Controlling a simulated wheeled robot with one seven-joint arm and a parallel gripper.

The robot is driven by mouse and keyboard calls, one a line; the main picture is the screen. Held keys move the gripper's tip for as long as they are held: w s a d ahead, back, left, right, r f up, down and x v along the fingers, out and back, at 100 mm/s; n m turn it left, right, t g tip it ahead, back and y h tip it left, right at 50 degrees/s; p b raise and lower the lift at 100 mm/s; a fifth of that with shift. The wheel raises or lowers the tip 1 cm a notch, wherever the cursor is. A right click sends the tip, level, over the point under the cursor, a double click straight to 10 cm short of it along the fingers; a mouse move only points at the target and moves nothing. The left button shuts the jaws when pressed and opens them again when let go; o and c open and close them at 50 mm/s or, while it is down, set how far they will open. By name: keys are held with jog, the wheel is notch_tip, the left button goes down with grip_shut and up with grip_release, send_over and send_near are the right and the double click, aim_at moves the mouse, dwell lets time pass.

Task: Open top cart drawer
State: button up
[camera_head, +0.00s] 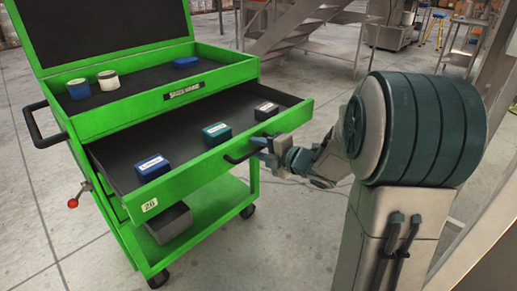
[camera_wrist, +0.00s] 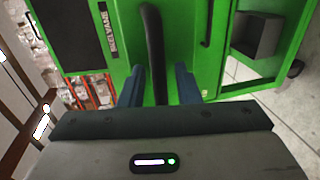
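The green cart (camera_head: 185,105) stands at the left with its lid raised. Its top drawer (camera_head: 185,179) is pulled well out and shows a dark liner. The drawer's black handle (camera_head: 233,159) is on the front face, and it also runs down the wrist view (camera_wrist: 154,45). Contact at the fingertips is hard to tell.
Three small boxes, blue (camera_head: 152,167), teal (camera_head: 216,133) and black (camera_head: 266,111), sit in the drawer. Jars (camera_head: 108,80) and a blue box (camera_head: 186,61) sit in the top tray. A grey bin (camera_head: 168,222) is on the lower shelf. Metal stairs (camera_head: 290,27) stand behind.

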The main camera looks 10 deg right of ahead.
jog(key=p+v, duration=0.1)
jog(key=v, duration=1.2)
jog(key=shift+s+d+p, duration=0.2)
jog(key=shift+s+p, duration=0.15)
jog(key=shift+r, duration=0.1)
jog(key=d+r+m+g+h+p, duration=0.1)
jog(key=d+r+m+h+p, duration=0.4)
jog(key=r+m+h+p, duration=0.8)
jog(key=s+a+m+g+y+p, duration=0.4)
jog(key=s+a+m+g, duration=0.5)
jog(key=s, duration=0.6)
jog(key=a+m+p, duration=0.1)
jog(key=a+m, duration=0.1)
jog(key=m, duration=0.1)
jog(key=shift+s+a+r, duration=0.35)
jog(key=shift+a, duration=0.05)
dwell(2.8)
